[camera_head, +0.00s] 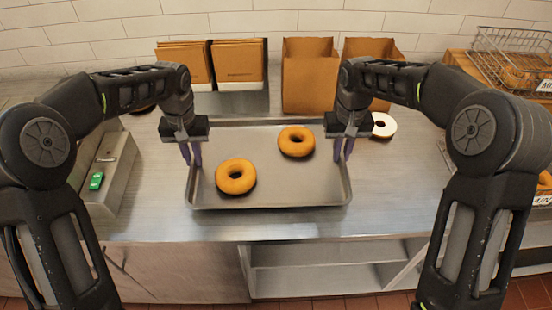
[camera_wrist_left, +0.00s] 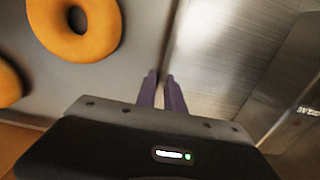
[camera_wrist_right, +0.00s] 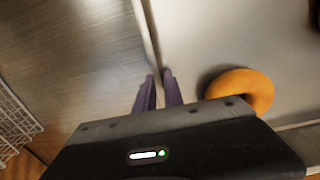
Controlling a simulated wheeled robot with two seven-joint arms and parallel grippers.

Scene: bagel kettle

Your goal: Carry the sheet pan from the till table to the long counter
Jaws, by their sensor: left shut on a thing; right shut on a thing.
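The sheet pan (camera_head: 270,190) is a grey metal tray on the steel table, with two bagels in it: one (camera_head: 236,176) at the front left and one (camera_head: 296,141) at the back right. My left gripper (camera_head: 192,160) is shut on the pan's left rim; in the left wrist view its purple fingers (camera_wrist_left: 160,78) straddle the rim. My right gripper (camera_head: 345,155) is shut on the pan's right rim; its fingers (camera_wrist_right: 159,77) straddle it in the right wrist view. I cannot tell whether the pan is lifted. The long counter cannot be made out.
Brown paper bags (camera_head: 310,75) stand behind the pan. A grey device with a green key (camera_head: 96,181) sits at the left. A white ring (camera_head: 383,125) lies right of the pan. A wire basket (camera_head: 510,60) stands at the right. Open shelves (camera_head: 320,252) are below.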

